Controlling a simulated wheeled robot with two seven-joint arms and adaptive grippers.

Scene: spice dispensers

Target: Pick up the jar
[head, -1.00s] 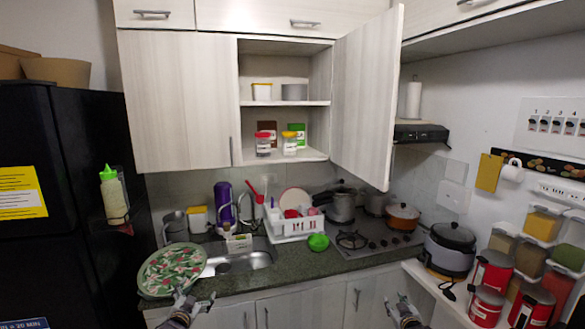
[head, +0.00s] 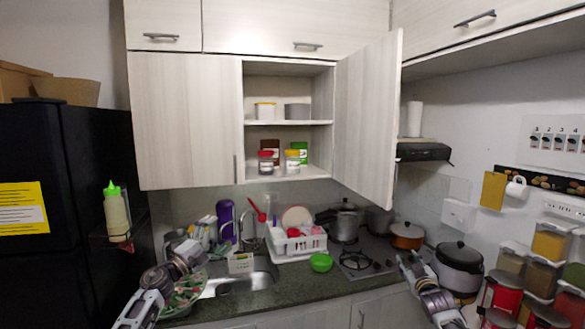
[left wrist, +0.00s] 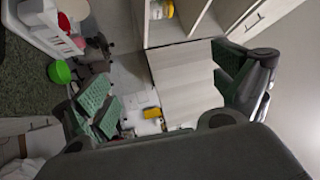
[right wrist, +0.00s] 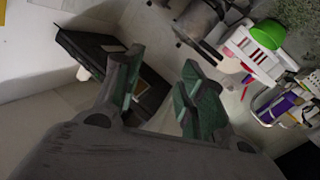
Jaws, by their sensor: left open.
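Two jars stand on the lower shelf of the open wall cabinet in the head view: a red-lidded jar (head: 266,162) on the left and a yellow-lidded jar (head: 292,161) on the right. Which one is meant I cannot tell. My left gripper (head: 200,250) is raised near the sink, below and left of the jars; in the left wrist view its fingers (left wrist: 165,85) are spread and empty. A yellow-lidded container (left wrist: 160,9) shows at that view's top edge. My right gripper (head: 408,262) is in front of the stove, right of the jars; its fingers (right wrist: 163,86) are apart and empty.
The open cabinet door (head: 367,115) juts out right of the shelves. A dish rack (head: 297,246), sink and pots stand on the counter below. A black fridge (head: 50,220) is at left.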

